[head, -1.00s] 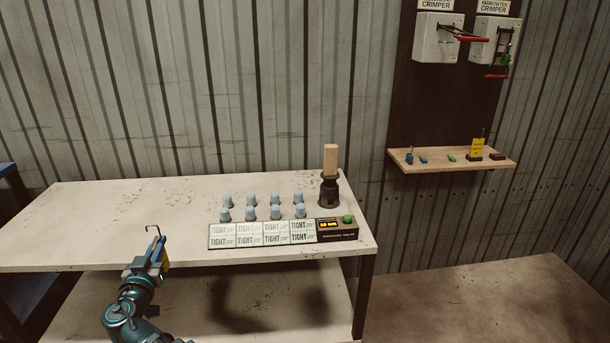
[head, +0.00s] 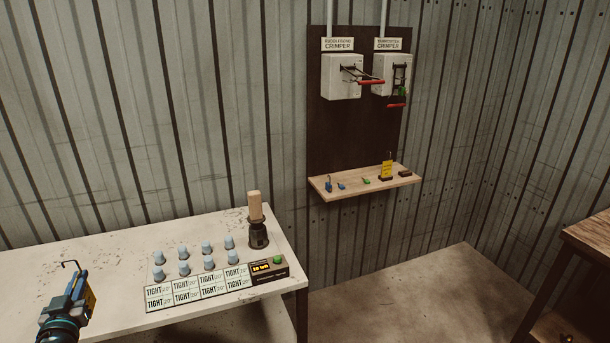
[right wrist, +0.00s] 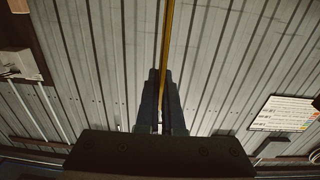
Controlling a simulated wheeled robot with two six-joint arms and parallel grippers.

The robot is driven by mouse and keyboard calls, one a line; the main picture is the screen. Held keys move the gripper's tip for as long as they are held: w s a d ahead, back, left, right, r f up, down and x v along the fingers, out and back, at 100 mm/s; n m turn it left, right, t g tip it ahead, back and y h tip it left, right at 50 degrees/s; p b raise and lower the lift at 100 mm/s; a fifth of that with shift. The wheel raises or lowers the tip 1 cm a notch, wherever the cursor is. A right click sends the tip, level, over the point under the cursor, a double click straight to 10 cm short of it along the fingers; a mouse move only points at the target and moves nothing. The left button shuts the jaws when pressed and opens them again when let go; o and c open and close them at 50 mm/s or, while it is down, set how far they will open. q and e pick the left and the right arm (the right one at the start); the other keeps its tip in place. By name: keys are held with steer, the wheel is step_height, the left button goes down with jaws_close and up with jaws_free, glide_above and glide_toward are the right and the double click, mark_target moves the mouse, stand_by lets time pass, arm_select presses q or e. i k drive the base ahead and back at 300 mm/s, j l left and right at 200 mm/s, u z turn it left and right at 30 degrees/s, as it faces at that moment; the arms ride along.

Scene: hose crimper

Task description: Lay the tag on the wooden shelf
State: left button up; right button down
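My right gripper (head: 79,285) is at the lower left of the head view, in front of the workbench's left part. It is shut on a yellow tag (head: 91,299), partly hidden by the fingers, with a thin dark hook above it. In the right wrist view the tag (right wrist: 167,45) shows edge-on as a narrow yellow strip between the fingers. The wooden shelf (head: 335,190) is on the wall right of the bench, well away from the gripper. My left gripper is not in view.
On the shelf stand another yellow tag (head: 387,170) in a dark base and small blue, green and dark pieces. Two crimpers (head: 341,77) hang above. The workbench (head: 120,245) carries blue cups, TIGHT cards and a wooden-handled tool (head: 257,220). Bare floor lies below the shelf.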

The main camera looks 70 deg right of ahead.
mark_target(365, 184)
steer(key=k+l+z, duration=0.1)
steer(key=l+z, duration=0.85)
steer(key=l, duration=0.75)
steer(key=i+l+z, duration=0.15)
steer(key=l, duration=0.7)
steer(key=l+z, duration=0.1)
steer(key=l, duration=0.75)
steer(key=i+l, duration=0.1)
steer(key=l, duration=0.45)
steer(key=i+l, duration=0.1)
steer(key=l, duration=0.45)
